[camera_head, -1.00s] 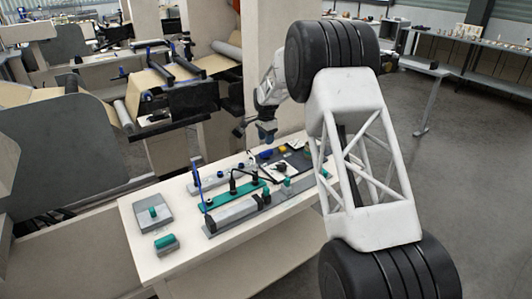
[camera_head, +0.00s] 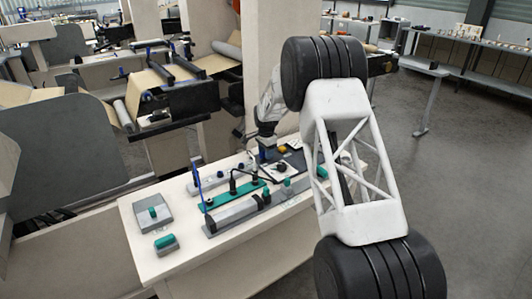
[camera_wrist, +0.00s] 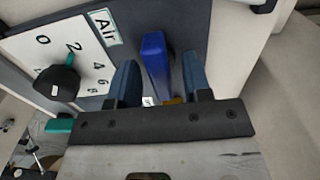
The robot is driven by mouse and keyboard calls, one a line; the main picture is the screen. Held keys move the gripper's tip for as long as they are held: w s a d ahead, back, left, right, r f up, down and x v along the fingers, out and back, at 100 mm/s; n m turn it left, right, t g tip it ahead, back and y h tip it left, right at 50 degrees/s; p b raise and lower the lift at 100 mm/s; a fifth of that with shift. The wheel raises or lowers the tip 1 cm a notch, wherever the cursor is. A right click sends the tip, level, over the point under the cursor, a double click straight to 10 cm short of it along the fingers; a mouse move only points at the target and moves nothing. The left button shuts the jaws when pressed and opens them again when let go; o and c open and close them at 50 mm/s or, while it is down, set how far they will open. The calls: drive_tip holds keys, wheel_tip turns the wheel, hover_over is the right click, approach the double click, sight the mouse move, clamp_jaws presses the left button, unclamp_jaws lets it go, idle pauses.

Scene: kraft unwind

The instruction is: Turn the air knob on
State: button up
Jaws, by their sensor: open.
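My gripper (camera_wrist: 160,62) is open in the wrist view, with one blue-grey finger on each side of an upright blue handle (camera_wrist: 155,60). Gaps show between the handle and both fingers. The handle stands right of a label reading "Air" (camera_wrist: 103,27); its base is partly hidden by my gripper. Left of the label is a white numbered dial plate (camera_wrist: 25,48) with a black knob (camera_wrist: 58,83). In the head view my gripper (camera_head: 267,154) is low over the far left part of the dark panel (camera_head: 297,162) and hides the blue handle.
The white table (camera_head: 160,262) also holds a green strip (camera_head: 218,200), a grey bar with a black end (camera_head: 232,214) and a grey box (camera_head: 152,214).

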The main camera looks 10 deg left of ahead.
clamp_jaws()
drive_tip(key=shift+n, duration=0.4)
drive_tip(key=n, duration=0.3)
drive_tip(key=shift+n, duration=0.3)
drive_tip(key=n, duration=0.4)
drive_tip(key=shift+n, duration=0.3)
drive_tip(key=n, duration=0.4)
drive_tip(key=shift+n, duration=2.1)
